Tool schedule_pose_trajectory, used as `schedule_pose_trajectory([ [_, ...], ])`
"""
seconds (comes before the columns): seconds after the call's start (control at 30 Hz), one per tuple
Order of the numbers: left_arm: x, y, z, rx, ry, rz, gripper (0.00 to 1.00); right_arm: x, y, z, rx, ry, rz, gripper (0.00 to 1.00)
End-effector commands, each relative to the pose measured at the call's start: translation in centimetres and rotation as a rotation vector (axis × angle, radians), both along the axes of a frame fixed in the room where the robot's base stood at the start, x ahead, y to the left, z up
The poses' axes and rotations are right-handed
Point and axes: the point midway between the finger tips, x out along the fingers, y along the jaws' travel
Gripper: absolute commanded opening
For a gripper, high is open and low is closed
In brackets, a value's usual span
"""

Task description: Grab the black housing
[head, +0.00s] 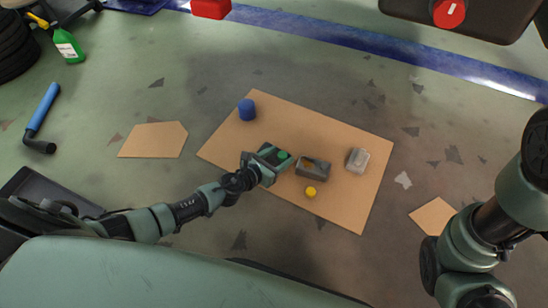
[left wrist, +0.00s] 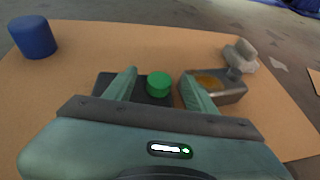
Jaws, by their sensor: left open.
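A low black housing (left wrist: 145,97) lies on the brown mat, with a round green piece (left wrist: 159,82) on or in it; the green piece also shows in the head view (head: 284,154). My left gripper (left wrist: 159,76) is open over the housing, with one finger toward each side of the green piece. I cannot tell whether the fingers touch the housing, and the gripper hides part of it. My right arm (head: 480,235) shows at the right in the head view, but its gripper does not.
A grey housing with an orange inside (head: 313,168) sits just right of my left gripper. A light grey part (head: 357,160), a yellow ball (head: 310,191) and a blue cylinder (head: 247,110) are also on the brown mat (head: 345,205). The mat's far middle is clear.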

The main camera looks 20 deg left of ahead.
Motion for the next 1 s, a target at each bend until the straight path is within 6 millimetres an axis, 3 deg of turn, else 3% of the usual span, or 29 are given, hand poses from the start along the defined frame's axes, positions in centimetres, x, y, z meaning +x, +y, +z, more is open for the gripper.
schedule_pose_trajectory([
  [0.07,-0.03,0.01,0.03,0.0,0.0,0.0,0.56,-0.01,0.0,0.03,0.0,0.0,0.0,0.82],
  [0.27,-0.04,0.04,0.03,0.0,0.0,0.0,0.0,-0.02,0.01,0.02,0.0,-0.001,0.0,0.82],
  [1.0,-0.05,0.08,0.02,0.0,0.0,0.001,0.0,0.0,0.0,0.02,0.0,0.0,0.0,0.82],
])
